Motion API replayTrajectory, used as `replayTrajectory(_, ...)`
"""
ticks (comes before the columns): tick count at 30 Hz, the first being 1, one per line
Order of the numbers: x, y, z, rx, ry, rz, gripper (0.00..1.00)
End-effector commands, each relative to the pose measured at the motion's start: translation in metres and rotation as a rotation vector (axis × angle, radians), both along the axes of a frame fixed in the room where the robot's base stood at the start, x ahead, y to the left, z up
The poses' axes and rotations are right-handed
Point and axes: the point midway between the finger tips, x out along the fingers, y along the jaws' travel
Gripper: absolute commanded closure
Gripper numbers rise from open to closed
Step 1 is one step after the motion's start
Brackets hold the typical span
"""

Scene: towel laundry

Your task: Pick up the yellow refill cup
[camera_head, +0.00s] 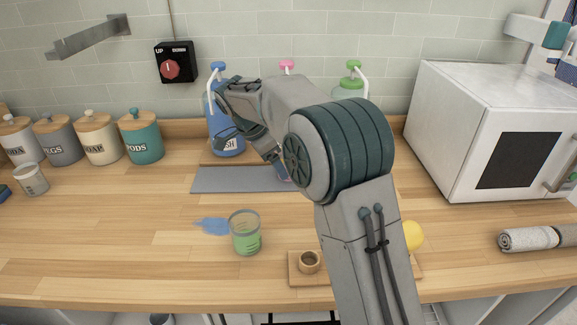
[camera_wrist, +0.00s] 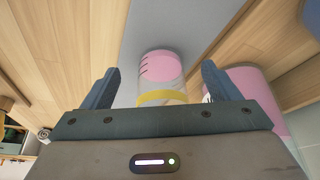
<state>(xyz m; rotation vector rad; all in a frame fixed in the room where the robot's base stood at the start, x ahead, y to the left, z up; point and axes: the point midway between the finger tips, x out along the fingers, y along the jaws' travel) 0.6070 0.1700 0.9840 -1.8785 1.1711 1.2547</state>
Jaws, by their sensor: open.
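A clear cup (camera_wrist: 163,70) with a yellow band and pink contents is in the wrist view, over the grey mat (camera_wrist: 185,30). My gripper (camera_wrist: 160,72) is open, one finger on each side of this cup, with gaps visible on both sides. I cannot tell how deep the cup sits between the fingers. In the head view my arm hides most of this cup; a small part (camera_head: 284,174) shows below the arm at the mat (camera_head: 230,180). A rounded yellow thing (camera_head: 413,236) shows partly behind my arm at the right; I cannot tell what it is.
A pink dispenser (camera_wrist: 252,88) stands close right of the cup in the wrist view. Blue (camera_head: 226,135) and green (camera_head: 352,82) pump dispensers stand at the back. A cup of green liquid (camera_head: 245,235) stands in front, beside a blue spill (camera_head: 212,225). A white microwave (camera_head: 445,130) is right.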

Motion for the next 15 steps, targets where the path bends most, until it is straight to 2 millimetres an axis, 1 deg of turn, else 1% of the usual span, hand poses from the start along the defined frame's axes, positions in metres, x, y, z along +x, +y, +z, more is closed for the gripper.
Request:
replayTrajectory(4, 0.005, -0.012, 0.000, 0.000, 0.000, -0.003, 0.18)
replayTrajectory(9, 0.018, -0.038, 0.000, 0.000, 0.001, -0.008, 0.18)
replayTrajectory(11, 0.021, -0.046, 0.000, 0.000, 0.001, -0.006, 0.18)
replayTrajectory(15, 0.023, -0.049, -0.011, 0.000, 0.003, -0.003, 0.18)
